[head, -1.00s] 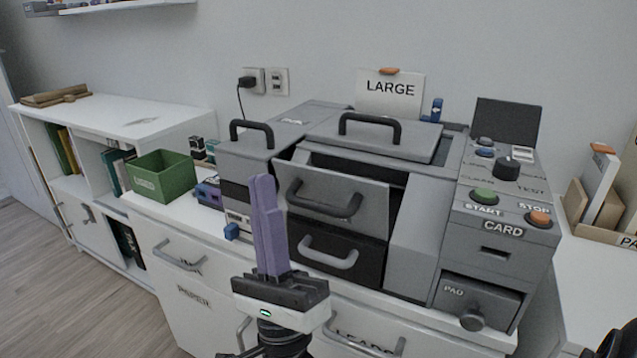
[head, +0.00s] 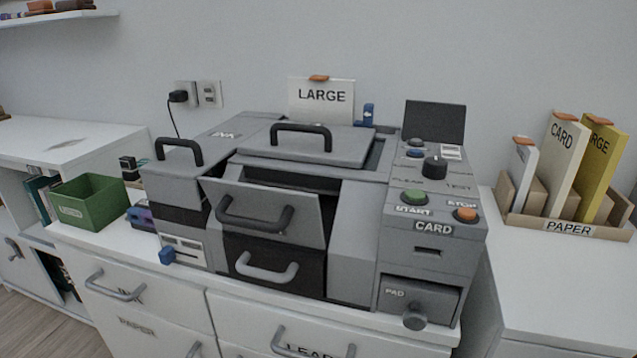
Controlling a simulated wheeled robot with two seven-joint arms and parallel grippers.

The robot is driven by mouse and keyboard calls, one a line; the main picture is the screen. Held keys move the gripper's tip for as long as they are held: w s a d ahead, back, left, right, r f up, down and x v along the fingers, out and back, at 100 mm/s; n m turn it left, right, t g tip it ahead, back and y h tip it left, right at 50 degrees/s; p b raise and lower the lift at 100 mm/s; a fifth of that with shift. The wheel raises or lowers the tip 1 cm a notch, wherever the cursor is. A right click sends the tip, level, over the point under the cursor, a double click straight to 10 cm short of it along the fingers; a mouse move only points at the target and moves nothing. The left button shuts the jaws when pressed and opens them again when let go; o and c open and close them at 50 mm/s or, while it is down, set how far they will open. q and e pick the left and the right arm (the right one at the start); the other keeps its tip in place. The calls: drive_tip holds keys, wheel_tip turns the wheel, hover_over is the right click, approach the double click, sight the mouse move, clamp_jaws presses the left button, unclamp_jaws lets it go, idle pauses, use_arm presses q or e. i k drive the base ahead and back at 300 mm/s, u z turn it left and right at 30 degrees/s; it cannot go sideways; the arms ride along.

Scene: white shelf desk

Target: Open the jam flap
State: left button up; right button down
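The grey machine (head: 352,240) stands on the white desk in the head view. A grey front flap (head: 258,207) with a black handle (head: 254,214) leans outward at its top, with a dark gap behind it. No label on it reads as jam, so I cannot tell for sure that it is the jam flap. Below it is a dark drawer front with a light grey handle (head: 267,268). The top lid (head: 305,143) with a black handle lies on the machine. Neither of my grippers is in view.
A control panel with a green START button (head: 414,197) and an orange STOP button (head: 465,214) is on the machine's right. A green box (head: 90,201) stands at left. A PAPER tray (head: 568,228) with folders is at right. Desk drawers have protruding handles (head: 117,289).

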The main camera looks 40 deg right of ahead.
sight(292, 217)
drive_tip(key=z, duration=1.75)
drive_tip(key=k, duration=0.85)
drive_tip(key=u, duration=1.15)
drive_tip(key=i, duration=0.5)
drive_tip(key=z, duration=0.05)
